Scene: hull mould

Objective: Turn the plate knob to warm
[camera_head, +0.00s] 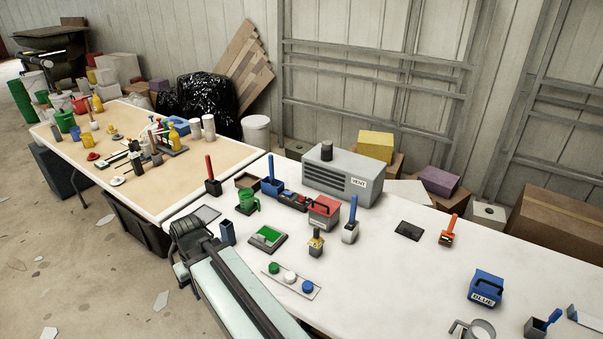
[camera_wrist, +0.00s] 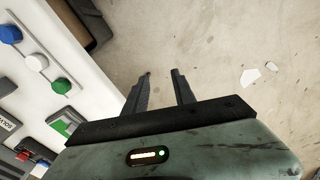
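A low grey unit with a green square top (camera_head: 267,238) and a small pale mark on it lies on the white table; it also shows in the wrist view (camera_wrist: 65,122). A pale strip (camera_head: 290,281) with green, white and blue round caps lies nearer the front edge; it also shows in the wrist view (camera_wrist: 50,72). I cannot tell which part is the plate knob, and no "warm" mark is readable. My gripper (camera_wrist: 161,73) is open and empty, its fingers apart over bare floor beside the table.
A grey vent box (camera_head: 343,176) stands at the table's back. A red box (camera_head: 323,212), a blue box (camera_head: 486,287) and several small holders with upright handles stand around. The white table (camera_head: 400,280) is clear at its front middle. A tan table (camera_head: 140,180) adjoins at left.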

